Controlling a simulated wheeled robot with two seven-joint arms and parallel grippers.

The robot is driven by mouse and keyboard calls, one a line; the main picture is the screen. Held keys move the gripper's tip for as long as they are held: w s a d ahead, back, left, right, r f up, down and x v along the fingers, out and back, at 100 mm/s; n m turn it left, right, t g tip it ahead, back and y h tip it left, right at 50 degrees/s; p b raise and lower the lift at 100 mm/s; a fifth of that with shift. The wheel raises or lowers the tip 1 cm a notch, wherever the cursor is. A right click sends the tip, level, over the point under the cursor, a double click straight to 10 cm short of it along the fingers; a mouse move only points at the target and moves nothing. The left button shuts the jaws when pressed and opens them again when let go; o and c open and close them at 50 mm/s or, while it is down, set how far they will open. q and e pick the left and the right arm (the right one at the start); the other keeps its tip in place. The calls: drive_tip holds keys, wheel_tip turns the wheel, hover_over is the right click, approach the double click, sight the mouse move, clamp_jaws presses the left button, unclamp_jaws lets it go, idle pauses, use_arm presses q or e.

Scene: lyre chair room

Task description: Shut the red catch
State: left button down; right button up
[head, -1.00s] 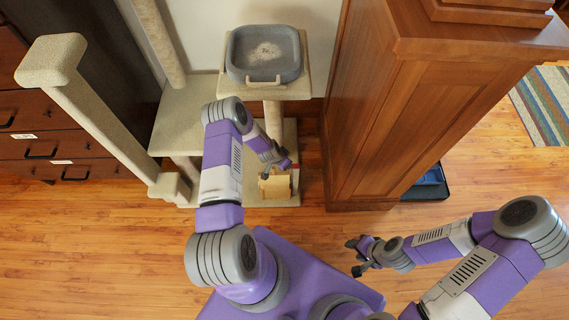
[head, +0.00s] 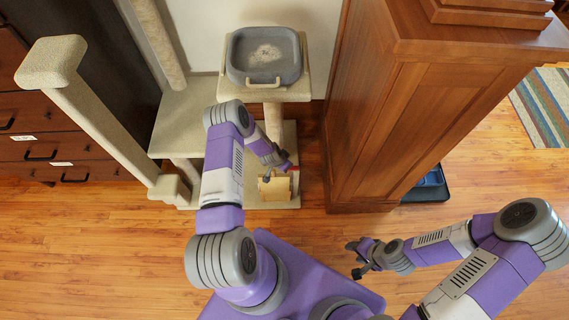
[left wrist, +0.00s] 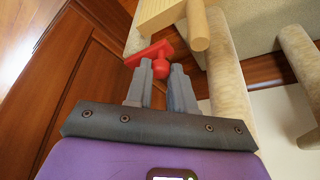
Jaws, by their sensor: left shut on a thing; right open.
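The red catch (left wrist: 148,54) shows in the left wrist view as a flat bar with a rounded knob, beside a pale wooden block (left wrist: 158,14). My left gripper (left wrist: 164,72) has its fingertips at the knob and is shut on the catch; the fingers partly hide it. In the head view the red catch (head: 292,168) is a small patch near the left gripper (head: 281,165), just above the small wooden box (head: 273,188). Whether the catch is fully closed cannot be told. My right gripper (head: 358,260) is open and empty, low over the floor at right.
A carpeted cat tree with a grey tray (head: 264,62) on its upper platform stands behind my left arm. A large wooden cabinet (head: 400,110) stands close to the right. Dark drawers (head: 50,150) are at far left. The wooden floor (head: 110,230) in front is clear.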

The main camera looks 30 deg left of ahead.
use_arm(q)
drive_tip(key=n, duration=0.1)
drive_tip(key=s+d+n+y+p, duration=0.1)
drive_tip(key=n, duration=0.1)
drive_tip(key=shift+d, duration=0.15)
drive_tip(key=shift+s+d+n+y, duration=0.15)
drive_tip(key=shift+d+n+y, duration=0.2)
drive_tip(key=shift+n, duration=0.45)
drive_tip(key=shift+s+d+n+y, duration=0.2)
drive_tip(key=shift+n+y, duration=0.1)
drive_tip(key=shift+n, duration=0.5)
drive_tip(key=shift+s+d+n+y, duration=0.1)
drive_tip(key=shift+d+n+y, duration=0.25)
drive_tip(key=shift+n, duration=0.45)
drive_tip(key=c, duration=1)
unclamp_jaws()
drive_tip(key=shift+r, duration=0.1)
drive_tip(key=p+v, duration=0.3)
drive_tip(key=v, duration=0.4)
drive_tip(key=shift+r, duration=0.2)
